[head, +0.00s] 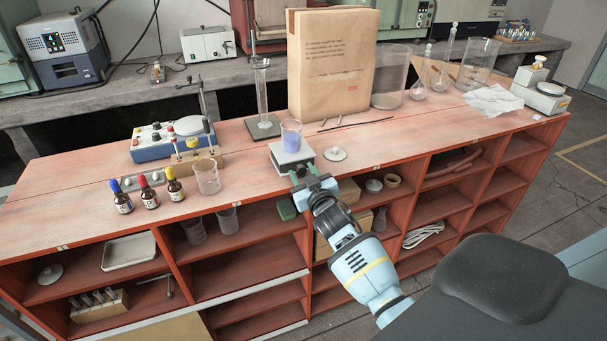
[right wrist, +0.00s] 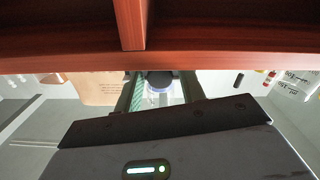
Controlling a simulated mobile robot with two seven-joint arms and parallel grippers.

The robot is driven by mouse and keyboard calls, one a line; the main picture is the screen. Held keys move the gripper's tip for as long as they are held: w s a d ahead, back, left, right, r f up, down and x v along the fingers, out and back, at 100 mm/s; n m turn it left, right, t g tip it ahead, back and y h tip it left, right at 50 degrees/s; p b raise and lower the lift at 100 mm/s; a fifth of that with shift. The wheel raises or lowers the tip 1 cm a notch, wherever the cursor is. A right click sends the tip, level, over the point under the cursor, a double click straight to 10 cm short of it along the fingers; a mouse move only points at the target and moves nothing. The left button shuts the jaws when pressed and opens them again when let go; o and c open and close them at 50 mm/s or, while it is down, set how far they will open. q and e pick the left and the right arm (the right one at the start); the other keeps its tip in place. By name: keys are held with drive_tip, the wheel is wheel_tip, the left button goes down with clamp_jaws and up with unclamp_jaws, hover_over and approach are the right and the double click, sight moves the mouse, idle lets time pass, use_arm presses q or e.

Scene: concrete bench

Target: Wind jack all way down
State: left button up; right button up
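The lab jack (head: 291,158) is a small white-topped stand near the front edge of the red bench top. A beaker of blue-violet liquid (head: 291,137) stands upright on its plate. My right gripper (head: 303,170) reaches in from the front, its fingertips at the jack's front side. In the right wrist view, a dark round knob (right wrist: 160,79) lies between the two spread fingers, with no clear contact. The jack's lower mechanism is mostly hidden by the gripper. My left gripper is out of view.
A glass cylinder (head: 262,92) on a dark base stands behind the jack, and a white lid (head: 335,154) lies to its right. An empty beaker (head: 207,177) and dropper bottles (head: 148,191) stand left. A large paper bag (head: 333,65) stands behind. Shelves open below the bench top.

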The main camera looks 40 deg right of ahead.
drive_tip(key=shift+o, duration=0.8)
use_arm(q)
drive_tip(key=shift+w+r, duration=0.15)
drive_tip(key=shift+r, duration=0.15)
use_arm(e)
drive_tip(key=v, duration=0.7)
drive_tip(key=shift+s, duration=0.4)
drive_tip(key=shift+a, duration=0.1)
